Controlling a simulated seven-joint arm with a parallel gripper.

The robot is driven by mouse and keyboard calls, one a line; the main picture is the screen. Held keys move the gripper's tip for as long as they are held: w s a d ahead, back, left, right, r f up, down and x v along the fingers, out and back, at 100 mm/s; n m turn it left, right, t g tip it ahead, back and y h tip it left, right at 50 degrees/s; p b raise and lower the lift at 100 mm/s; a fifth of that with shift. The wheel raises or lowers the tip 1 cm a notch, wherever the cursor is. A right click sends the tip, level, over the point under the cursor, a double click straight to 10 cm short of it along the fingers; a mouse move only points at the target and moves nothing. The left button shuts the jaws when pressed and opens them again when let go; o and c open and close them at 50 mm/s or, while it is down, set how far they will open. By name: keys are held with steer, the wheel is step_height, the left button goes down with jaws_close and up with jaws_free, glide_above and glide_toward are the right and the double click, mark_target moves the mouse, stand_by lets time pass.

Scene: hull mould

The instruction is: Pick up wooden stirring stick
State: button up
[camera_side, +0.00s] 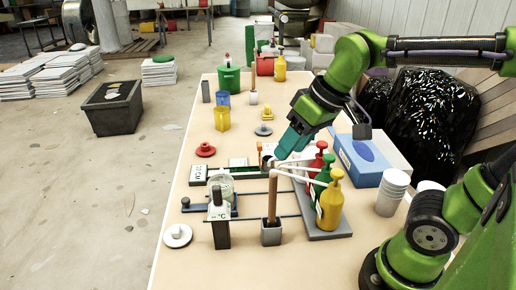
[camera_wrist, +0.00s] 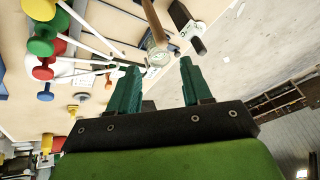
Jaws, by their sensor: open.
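A brown wooden stirring stick (camera_side: 272,198) stands upright in a small grey square holder (camera_side: 271,234) at the front middle of the table. In the wrist view a brown stick (camera_wrist: 153,18) shows at the top, beyond my fingertips. A similar thin stick (camera_side: 254,72) stands in another holder far back on the table. My gripper (camera_side: 279,155) hangs above the table, behind the near stick and apart from it. In the wrist view my gripper (camera_wrist: 160,66) has its two teal fingers spread, with nothing held between them.
Pump bottles in red (camera_side: 317,160), green (camera_side: 322,182) and yellow (camera_side: 330,203) stand right of the near stick, their long spouts reaching toward it. A glass bottle (camera_side: 221,188) and a black-stand gauge (camera_side: 219,217) are left. White cups (camera_side: 392,192) and a blue box (camera_side: 361,160) stand right.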

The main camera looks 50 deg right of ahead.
mark_target(277, 174)
step_height(277, 174, up, 4)
steer(key=w+r+n+g, duration=0.1)
steer(key=w+n+g, duration=0.15)
steer(key=n, duration=0.55)
steer(key=shift+n+g+h, duration=0.4)
steer(key=shift+n+g, duration=0.15)
steer(key=shift+n, duration=0.15)
steer(key=f, duration=0.3)
steer(key=a+f, duration=0.1)
steer(key=f, duration=0.7)
steer(key=shift+s+a, duration=0.15)
steer(key=shift+a, duration=0.2)
steer(key=shift+w+a+f, duration=0.1)
steer(key=shift+w+f, duration=0.05)
steer(key=shift+f, duration=0.85)
steer(key=shift+w+a+f, duration=0.1)
steer(key=shift+w+f, duration=0.1)
steer(key=shift+f, duration=0.8)
steer(key=shift+w+a+f, duration=0.1)
steer(key=shift+w+f, duration=0.05)
steer(key=shift+f, duration=0.85)
steer(key=shift+c, duration=0.2)
jaws_close()
